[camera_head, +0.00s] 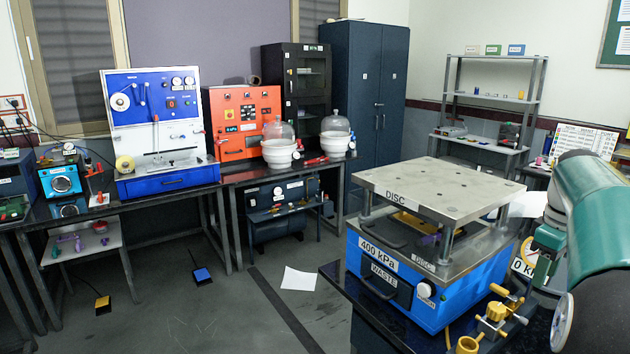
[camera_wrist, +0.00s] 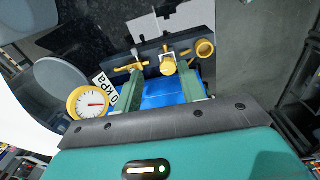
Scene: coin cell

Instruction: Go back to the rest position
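My gripper (camera_wrist: 160,80) shows in the wrist view as two green fingers standing apart, with no object visible between them. Beyond the fingers are a blue surface (camera_wrist: 165,95) and brass valve fittings (camera_wrist: 168,65). In the head view my teal arm comes in from the right edge, beside the blue disc press (camera_head: 420,280). The fingertips are hard to make out there. The press has a flat metal top plate marked DISC (camera_head: 440,185) and a label reading 400 kPa.
Brass valves (camera_head: 497,312) stand at the press's front right. A round gauge (camera_wrist: 88,103) with a 0 kPa label is left of my fingers in the wrist view. Benches with a blue-and-white machine (camera_head: 155,130) and an orange oven (camera_head: 243,120) line the back. Floor in the middle is mostly clear.

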